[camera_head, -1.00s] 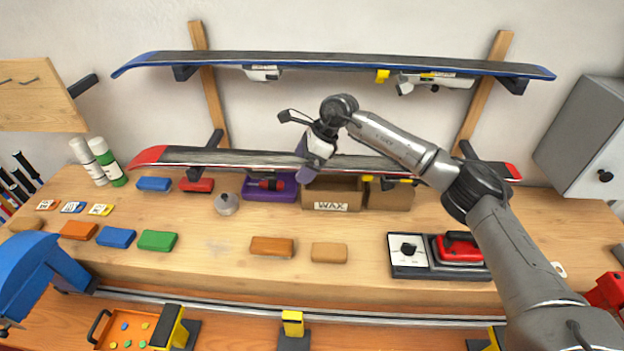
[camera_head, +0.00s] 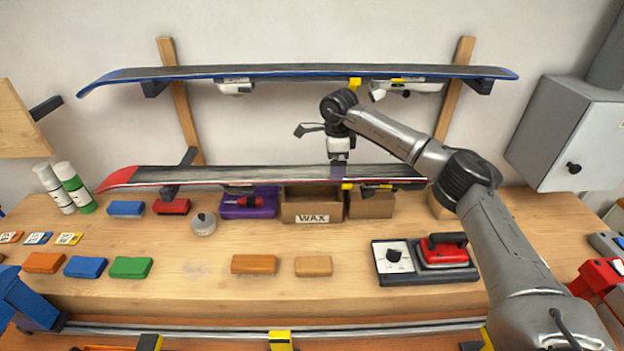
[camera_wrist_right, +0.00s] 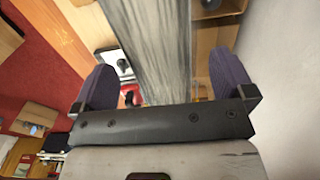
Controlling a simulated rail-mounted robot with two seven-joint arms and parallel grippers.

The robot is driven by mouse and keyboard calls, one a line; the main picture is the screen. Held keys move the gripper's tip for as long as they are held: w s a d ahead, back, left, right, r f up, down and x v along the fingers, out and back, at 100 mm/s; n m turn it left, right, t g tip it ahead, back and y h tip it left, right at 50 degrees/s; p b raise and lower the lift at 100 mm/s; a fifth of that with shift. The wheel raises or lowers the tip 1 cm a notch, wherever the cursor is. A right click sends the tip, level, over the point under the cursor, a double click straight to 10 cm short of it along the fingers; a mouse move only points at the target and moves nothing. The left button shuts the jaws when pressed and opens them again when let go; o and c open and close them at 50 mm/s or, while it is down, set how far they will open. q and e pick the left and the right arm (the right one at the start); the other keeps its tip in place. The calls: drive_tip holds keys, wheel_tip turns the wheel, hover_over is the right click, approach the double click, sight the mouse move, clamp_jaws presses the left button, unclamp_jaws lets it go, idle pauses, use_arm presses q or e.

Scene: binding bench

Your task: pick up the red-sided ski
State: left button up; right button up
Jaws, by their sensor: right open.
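The red-sided ski (camera_head: 250,174) lies on the lower wall rack, base up, its red tip at the left. My right gripper (camera_head: 338,172) points down at the ski, right of its middle. In the right wrist view the ski's grey base (camera_wrist_right: 155,45) runs between the two spread purple fingers of the gripper (camera_wrist_right: 166,72), with a gap visible on each side. The far finger is partly hidden in the head view. My left gripper is not in view.
A blue-sided ski (camera_head: 300,72) hangs on the upper rack above my right arm. The cardboard WAX box (camera_head: 312,207) and a purple tray (camera_head: 247,207) stand below the ski. A grey cabinet (camera_head: 575,135) is at right. A waxing iron (camera_head: 443,250) sits on the bench.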

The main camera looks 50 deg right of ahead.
drive_tip(key=shift+s+f+p, duration=0.15)
drive_tip(key=shift+f+p, duration=0.2)
drive_tip(key=shift+f, duration=2.7)
drive_tip(key=shift+c, duration=0.5)
drive_tip(key=c, duration=0.9)
drive_tip(key=shift+a+r, duration=0.1)
drive_tip(key=shift+r, duration=0.05)
